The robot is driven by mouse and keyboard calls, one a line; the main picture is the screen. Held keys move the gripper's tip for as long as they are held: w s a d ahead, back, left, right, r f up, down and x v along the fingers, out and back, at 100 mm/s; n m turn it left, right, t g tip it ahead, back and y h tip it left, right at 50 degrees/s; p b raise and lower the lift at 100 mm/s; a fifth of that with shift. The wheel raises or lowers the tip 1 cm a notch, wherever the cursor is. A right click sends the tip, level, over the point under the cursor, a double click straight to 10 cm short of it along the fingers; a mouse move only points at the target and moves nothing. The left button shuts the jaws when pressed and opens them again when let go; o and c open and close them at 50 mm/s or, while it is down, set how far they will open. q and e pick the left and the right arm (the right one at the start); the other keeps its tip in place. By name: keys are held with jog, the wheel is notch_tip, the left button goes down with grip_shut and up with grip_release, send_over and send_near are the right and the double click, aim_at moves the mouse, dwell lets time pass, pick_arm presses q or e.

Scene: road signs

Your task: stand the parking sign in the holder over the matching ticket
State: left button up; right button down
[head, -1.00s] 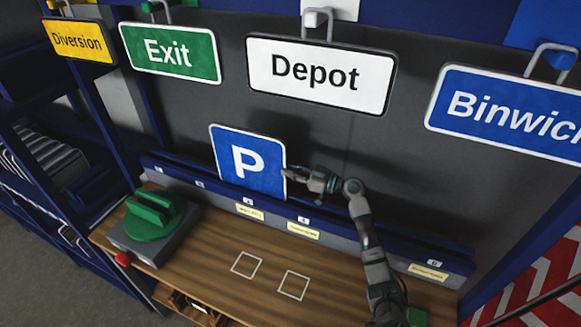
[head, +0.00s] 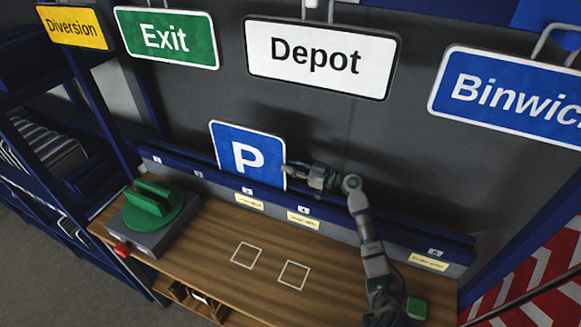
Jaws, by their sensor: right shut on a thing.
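The blue parking sign (head: 245,154) with a white P stands nearly upright at the long blue holder (head: 390,222) along the back of the bench. My right gripper (head: 290,172) is shut on the sign's right edge. The sign's lower edge is at the holder, above a yellow ticket (head: 249,201) under a small number plate; I cannot tell whether it is seated in the slot. A second yellow ticket (head: 303,220) is just to the right, and another ticket (head: 428,262) is at the far right. The ticket writing is too small to read. My left gripper is not in view.
Diversion (head: 74,27), Exit (head: 166,38), Depot (head: 318,58) and Binwick-like (head: 510,97) signs hang above. A green-topped device (head: 152,212) with a red button stands at the bench's left. The wooden bench (head: 210,245) has two white outlined squares and is mostly clear.

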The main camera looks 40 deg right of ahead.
jog(key=shift+f, duration=0.1)
jog(key=c, duration=1.1)
grip_release()
jog(key=shift+o, duration=0.2)
jog(key=v, duration=0.7)
jog(key=shift+s, duration=0.25)
jog(key=shift+d+f, duration=0.1)
jog(key=shift+d, duration=0.05)
